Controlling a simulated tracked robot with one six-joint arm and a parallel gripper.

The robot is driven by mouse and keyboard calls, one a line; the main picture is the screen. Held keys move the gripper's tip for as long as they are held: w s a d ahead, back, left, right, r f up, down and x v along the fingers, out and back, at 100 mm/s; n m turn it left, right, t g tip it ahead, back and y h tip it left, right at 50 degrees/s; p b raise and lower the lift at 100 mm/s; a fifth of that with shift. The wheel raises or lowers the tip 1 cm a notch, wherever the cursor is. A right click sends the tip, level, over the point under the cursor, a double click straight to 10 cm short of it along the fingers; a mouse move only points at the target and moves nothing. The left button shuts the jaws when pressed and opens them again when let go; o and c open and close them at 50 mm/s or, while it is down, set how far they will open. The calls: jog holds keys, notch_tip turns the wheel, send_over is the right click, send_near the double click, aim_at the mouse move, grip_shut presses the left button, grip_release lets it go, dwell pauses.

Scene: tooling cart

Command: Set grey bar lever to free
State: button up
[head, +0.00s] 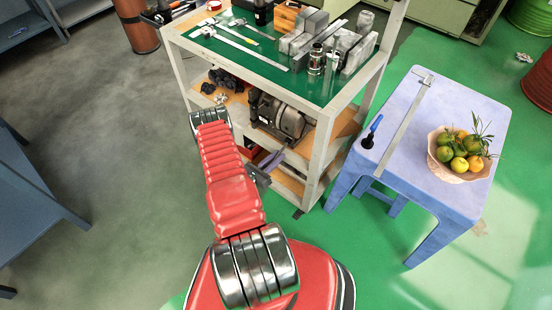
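A long grey bar (402,126) with a short crosspiece at its far end lies on the pale blue table (464,97). I cannot tell a lever on it or how one is set. A small blue handle (376,122) with a black base stands at the table's left edge, left of the bar. My red arm is folded in front of the cart. What seems to be my gripper (271,160) shows only partly beside the arm, in front of the cart's lower shelf and left of the table. It is too small and hidden to tell open or shut.
The tooling cart (232,66) holds metal blocks and measuring tools on its green top, and a motor (280,116) below. A bowl (455,172) of fruit sits on the table, right of the bar. Open green floor (350,245) lies before the table.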

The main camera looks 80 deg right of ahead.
jog(key=shift+c, duration=0.2)
grip_shut()
jog(key=shift+a, duration=0.1)
